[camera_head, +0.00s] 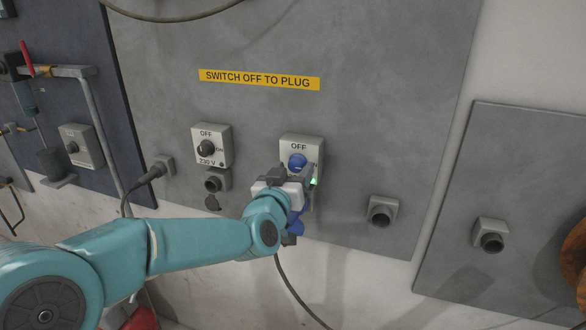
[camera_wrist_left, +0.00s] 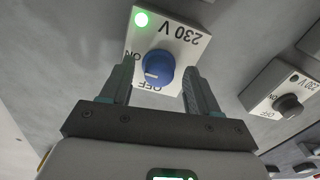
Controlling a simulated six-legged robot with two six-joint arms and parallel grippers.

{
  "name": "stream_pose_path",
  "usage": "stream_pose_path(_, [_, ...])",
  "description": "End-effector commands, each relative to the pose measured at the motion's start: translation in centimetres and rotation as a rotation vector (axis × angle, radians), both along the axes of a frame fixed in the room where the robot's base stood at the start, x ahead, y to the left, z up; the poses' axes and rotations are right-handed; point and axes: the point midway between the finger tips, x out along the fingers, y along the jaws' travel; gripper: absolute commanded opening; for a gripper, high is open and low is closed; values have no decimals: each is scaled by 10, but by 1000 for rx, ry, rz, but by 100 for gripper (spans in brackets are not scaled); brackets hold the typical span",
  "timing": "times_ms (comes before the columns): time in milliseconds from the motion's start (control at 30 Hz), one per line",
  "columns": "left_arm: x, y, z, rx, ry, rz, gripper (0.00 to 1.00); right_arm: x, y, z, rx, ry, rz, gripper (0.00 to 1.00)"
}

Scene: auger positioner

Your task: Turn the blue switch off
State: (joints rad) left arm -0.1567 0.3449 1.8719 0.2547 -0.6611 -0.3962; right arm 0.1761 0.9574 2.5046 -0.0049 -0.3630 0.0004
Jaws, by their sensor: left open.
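The blue switch (camera_head: 297,161) is a round knob on a white box with OFF above it, on the grey panel. In the left wrist view the blue knob (camera_wrist_left: 158,68) appears upside down, with ON at its left and OFF below. A short white mark shows on its lower left; I cannot tell its exact setting. A green light (camera_wrist_left: 141,19) on the box is lit. My left gripper (camera_wrist_left: 157,64) is open, with one finger on each side of the knob; contact is not clear. In the head view my left gripper (camera_head: 290,176) covers the lower box. My right gripper is not in view.
A black switch (camera_head: 206,148) marked OFF and 230 V sits left of the blue one. A yellow sign (camera_head: 259,79) reads SWITCH OFF TO PLUG. Sockets (camera_head: 380,212) protrude to the right, and a plug with a cable (camera_head: 155,172) sits at the left.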

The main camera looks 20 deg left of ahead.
Motion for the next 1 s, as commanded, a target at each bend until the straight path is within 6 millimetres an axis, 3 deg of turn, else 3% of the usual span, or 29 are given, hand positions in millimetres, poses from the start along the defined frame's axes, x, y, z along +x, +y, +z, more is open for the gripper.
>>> stream_pose_path(233, [2,-1,0,0,-1,0,58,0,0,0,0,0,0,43])
stream_pose_path(400, [1,-2,0,0,0,0,5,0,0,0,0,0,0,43])
stream_pose_path(733, [1,-1,-2,-28,2,0,5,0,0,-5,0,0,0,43])
stream_pose_path(1000, [2,-1,-4,-178,4,1,5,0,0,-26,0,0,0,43])
